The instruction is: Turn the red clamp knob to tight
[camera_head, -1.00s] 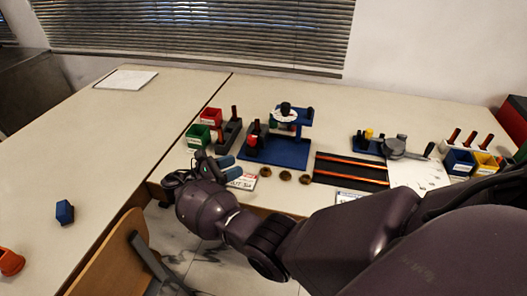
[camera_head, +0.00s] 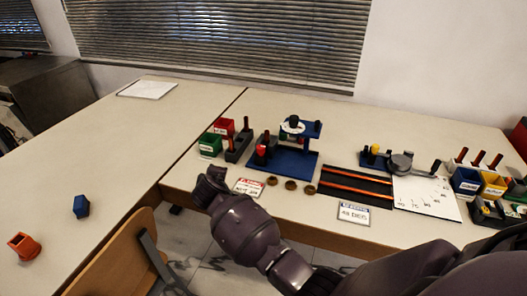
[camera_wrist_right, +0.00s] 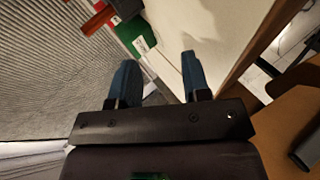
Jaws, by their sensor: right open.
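The red clamp knob (camera_head: 261,150) stands upright on the left part of the blue gauge rig (camera_head: 292,165) in the head view. Its pointer and its tight mark are too small to read. My right gripper (camera_head: 208,178) is to the left of the rig and nearer to me, over the table's front edge, apart from the knob. In the right wrist view its two blue fingers (camera_wrist_right: 160,75) are spread with nothing between them. The knob is not visible in that view. My left gripper is not in view.
Green (camera_head: 210,145) and red (camera_head: 224,126) bins and a dark tool holder (camera_head: 239,146) stand left of the rig. Several brass discs (camera_head: 290,185) and a red-marked label (camera_head: 248,187) lie in front. A wooden chair (camera_head: 122,255) is at the table's edge.

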